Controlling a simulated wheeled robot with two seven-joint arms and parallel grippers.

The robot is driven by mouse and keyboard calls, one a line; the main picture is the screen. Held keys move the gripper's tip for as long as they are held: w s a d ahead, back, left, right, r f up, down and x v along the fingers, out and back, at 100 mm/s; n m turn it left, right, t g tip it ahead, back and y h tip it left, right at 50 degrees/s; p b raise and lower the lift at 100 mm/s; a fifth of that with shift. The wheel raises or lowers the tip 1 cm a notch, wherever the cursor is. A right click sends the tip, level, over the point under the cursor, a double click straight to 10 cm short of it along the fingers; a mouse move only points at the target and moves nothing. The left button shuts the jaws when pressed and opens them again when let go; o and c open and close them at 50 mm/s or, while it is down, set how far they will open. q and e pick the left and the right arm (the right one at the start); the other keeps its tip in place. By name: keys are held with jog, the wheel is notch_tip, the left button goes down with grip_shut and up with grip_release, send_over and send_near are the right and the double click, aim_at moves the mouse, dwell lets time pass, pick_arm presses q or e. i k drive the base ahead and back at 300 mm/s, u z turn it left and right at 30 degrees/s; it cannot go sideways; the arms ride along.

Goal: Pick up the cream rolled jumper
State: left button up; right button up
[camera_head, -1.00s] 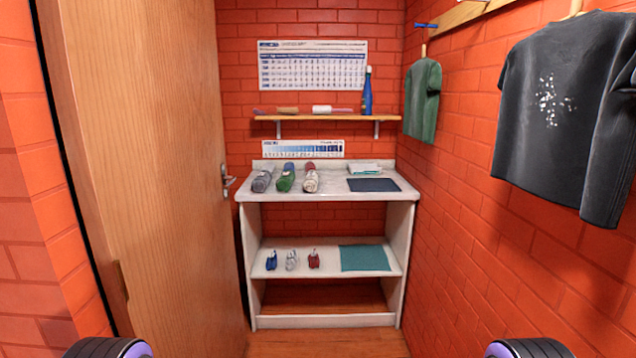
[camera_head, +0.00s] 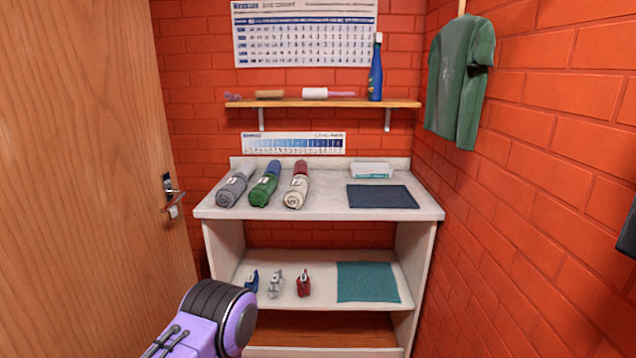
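The cream rolled jumper (camera_head: 295,194) lies on the white counter top (camera_head: 325,206), rightmost of three rolls, with a red part at its far end. A green roll (camera_head: 264,186) with a blue far end lies just left of it, and a grey roll (camera_head: 235,187) lies left of that. One of my arms shows as a purple and black link at the lower left, in front of and below the counter. Its gripper is out of the picture, and so is my other gripper.
A dark blue mat (camera_head: 382,197) and a small white and green box (camera_head: 371,170) are on the counter's right. A wooden shelf (camera_head: 340,103) hangs above. A wooden door (camera_head: 90,170) stands left, a brick wall right. The lower shelf holds small items and a teal mat (camera_head: 366,282).

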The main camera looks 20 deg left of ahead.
aim_at(295, 197)
jog(key=u, duration=0.3)
jog(key=i, duration=1.2)
jog(key=u, duration=0.4)
